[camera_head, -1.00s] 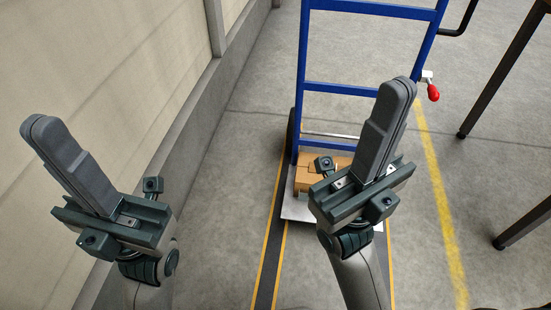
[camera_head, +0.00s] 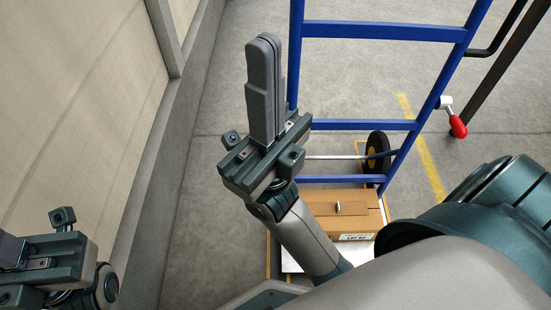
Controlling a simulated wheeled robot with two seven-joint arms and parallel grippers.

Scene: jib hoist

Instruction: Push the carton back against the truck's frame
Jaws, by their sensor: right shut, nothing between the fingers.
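The cardboard carton (camera_head: 345,222) sits low at the foot of the blue hand truck (camera_head: 385,31), on its pale toe plate (camera_head: 295,266). Its top and a labelled side show; my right arm hides its left part. Its far edge lies close to the lowest blue rung, but I cannot tell whether it touches the frame. My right gripper (camera_head: 264,48) is shut and empty, pointing up, well above and left of the carton, in front of the truck's left rail. My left gripper (camera_head: 12,250) is at the lower left edge, partly cut off, far from the carton.
A beige wall (camera_head: 75,110) with a grey base runs along the left. A dark leg (camera_head: 512,60) stands at upper right. My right arm covers the lower right. Grey floor lies between wall and truck.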

